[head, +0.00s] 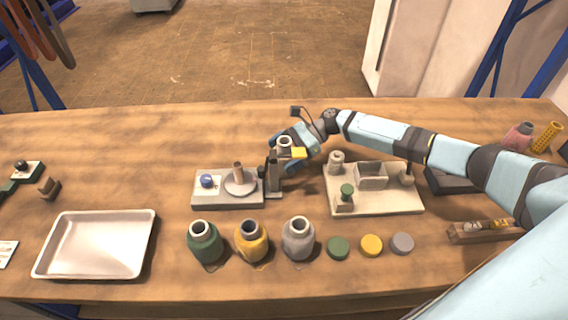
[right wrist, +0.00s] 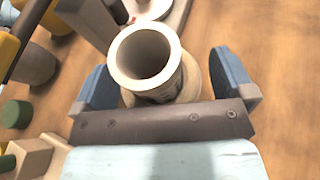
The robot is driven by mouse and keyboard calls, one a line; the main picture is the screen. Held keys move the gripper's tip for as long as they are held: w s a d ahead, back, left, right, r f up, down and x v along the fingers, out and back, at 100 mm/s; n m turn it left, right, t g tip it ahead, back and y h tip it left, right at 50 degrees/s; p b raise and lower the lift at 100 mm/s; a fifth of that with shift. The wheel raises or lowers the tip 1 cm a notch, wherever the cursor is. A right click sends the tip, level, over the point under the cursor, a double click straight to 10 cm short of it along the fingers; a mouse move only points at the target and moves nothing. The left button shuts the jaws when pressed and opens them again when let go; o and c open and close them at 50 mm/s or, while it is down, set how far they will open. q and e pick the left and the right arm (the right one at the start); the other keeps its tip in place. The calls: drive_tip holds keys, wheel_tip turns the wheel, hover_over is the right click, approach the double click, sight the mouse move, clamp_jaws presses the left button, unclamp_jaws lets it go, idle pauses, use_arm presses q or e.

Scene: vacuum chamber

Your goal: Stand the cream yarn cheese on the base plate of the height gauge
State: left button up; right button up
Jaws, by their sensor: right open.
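The cream yarn cheese (right wrist: 140,90) is upright, with its hollow top facing up, between the two blue fingers of my right gripper (right wrist: 163,85). The fingers are open, with the cheese between them. In the head view the cheese (head: 284,143) shows as a pale ring behind the height gauge (head: 272,172), partly covered by my right gripper (head: 284,155). The gauge has a dark upright post and a small low base plate (head: 273,195). What lies under the cheese is hidden in the head view; a wider pale round part shows below it in the wrist view. My left gripper is out of view.
A grey block with a round plate (head: 240,188) stands left of the gauge, and a beige fixture board (head: 380,203) stands to its right. Green, yellow and grey bottle-shaped pieces (head: 298,242) and several discs (head: 371,244) are in front. A metal tray (head: 147,245) lies left.

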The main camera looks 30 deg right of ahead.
drive_tip(key=c, duration=1.1)
drive_tip(key=shift+o, duration=0.2)
drive_tip(key=shift+r, duration=0.2)
wheel_tip(320, 180, up, 20)
